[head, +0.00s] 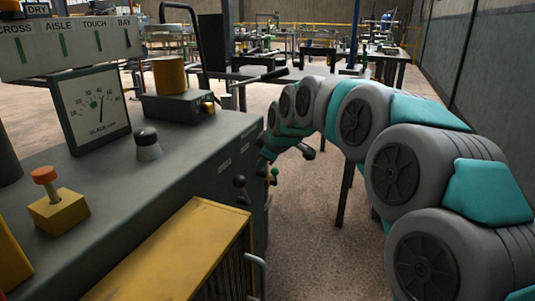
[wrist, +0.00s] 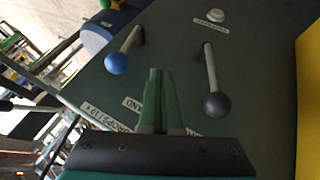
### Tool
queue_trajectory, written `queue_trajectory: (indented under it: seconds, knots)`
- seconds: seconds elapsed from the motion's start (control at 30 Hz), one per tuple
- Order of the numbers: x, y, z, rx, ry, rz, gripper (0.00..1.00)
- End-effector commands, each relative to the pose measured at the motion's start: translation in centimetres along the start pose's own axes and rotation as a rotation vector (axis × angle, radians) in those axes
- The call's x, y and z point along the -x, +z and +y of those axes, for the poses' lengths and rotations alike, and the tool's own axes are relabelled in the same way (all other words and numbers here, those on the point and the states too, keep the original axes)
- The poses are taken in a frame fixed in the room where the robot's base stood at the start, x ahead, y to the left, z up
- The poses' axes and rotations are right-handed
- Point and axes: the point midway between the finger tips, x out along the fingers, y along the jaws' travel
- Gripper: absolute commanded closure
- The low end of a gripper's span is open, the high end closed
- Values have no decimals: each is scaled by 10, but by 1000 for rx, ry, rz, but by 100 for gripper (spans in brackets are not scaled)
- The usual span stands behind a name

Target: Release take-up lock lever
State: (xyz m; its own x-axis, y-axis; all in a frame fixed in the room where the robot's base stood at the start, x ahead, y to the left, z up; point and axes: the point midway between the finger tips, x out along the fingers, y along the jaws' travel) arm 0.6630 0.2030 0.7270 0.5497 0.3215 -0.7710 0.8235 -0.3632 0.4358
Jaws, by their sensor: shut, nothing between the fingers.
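My gripper (wrist: 160,75) is shut and empty, its green fingers together over the dark green machine face in the wrist view. Two levers show on that face. One has a blue ball knob (wrist: 116,64), left of my fingertips; the other has a black ball knob (wrist: 216,104), right of them. The fingers appear apart from both. The printed labels are angled and partly covered by my gripper, so I cannot tell which lever is the take-up lock lever. In the head view, dark ball knobs (head: 240,181) stick out from the machine's side near my arm's end; my fingertips are not clear there.
A white button (wrist: 216,15) sits beyond the black-knobbed lever. A yellow panel (wrist: 309,90) borders the face at right. In the head view, the machine top carries a dial gauge (head: 92,108) and a red-knobbed yellow block (head: 58,208). Bare floor (head: 310,225) lies beside the machine.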

Motion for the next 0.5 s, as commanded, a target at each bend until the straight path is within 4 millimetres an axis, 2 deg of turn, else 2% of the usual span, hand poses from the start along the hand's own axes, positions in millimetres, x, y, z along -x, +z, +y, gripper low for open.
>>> queue_trajectory:
  seconds: [0.07, 0.27, 0.5]
  knots:
    - [-17, 1, -1, 0, -4, -3, 100]
    - [-24, -3, 27, -1, 2, 1, 100]
    - [-27, -4, 37, -1, 0, 0, 100]
